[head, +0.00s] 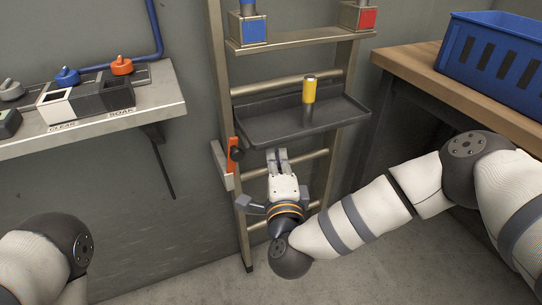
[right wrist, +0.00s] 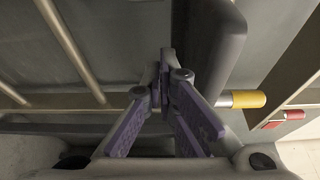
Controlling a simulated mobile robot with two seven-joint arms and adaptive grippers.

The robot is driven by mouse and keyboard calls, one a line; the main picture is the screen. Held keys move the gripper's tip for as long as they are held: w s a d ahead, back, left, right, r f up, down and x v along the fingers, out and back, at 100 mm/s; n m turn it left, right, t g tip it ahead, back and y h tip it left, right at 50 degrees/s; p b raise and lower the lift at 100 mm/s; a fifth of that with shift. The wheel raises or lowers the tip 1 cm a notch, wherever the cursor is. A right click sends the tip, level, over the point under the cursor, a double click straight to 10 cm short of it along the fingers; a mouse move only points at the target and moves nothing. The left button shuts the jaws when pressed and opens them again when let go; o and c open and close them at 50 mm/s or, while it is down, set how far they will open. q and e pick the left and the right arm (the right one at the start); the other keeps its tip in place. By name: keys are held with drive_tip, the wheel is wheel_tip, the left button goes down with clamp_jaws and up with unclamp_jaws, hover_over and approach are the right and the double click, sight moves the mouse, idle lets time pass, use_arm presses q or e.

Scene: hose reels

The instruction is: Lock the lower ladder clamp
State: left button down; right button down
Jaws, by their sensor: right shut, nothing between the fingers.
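The ladder (head: 216,60) stands against the grey wall. On its left rail, below the dark tray, is a clamp with an upright orange lever (head: 232,148), a black knob (head: 238,154) and a pale bracket (head: 221,165). My right gripper (head: 277,153) is just right of the clamp, below the tray's front edge. Its fingers are together with nothing between them, apart from the lever. The right wrist view shows the closed fingers (right wrist: 164,62) beside the dark tray; I cannot make out the clamp there. My left arm shows at lower left, its gripper out of frame.
The dark tray (head: 290,125) on the ladder holds a yellow-topped cylinder (head: 309,90). Blue (head: 253,29) and red (head: 367,18) marked blocks sit on the upper shelf. A wall shelf (head: 165,100) is at left. A wooden bench (head: 410,65) with a blue crate (head: 490,60) is at right.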

use_arm(q)
drive_tip(key=shift+w+a+r, duration=0.15)
drive_tip(key=shift+a, duration=0.2)
use_arm(e)
drive_tip(key=s+a, duration=0.1)
drive_tip(key=s, duration=0.7)
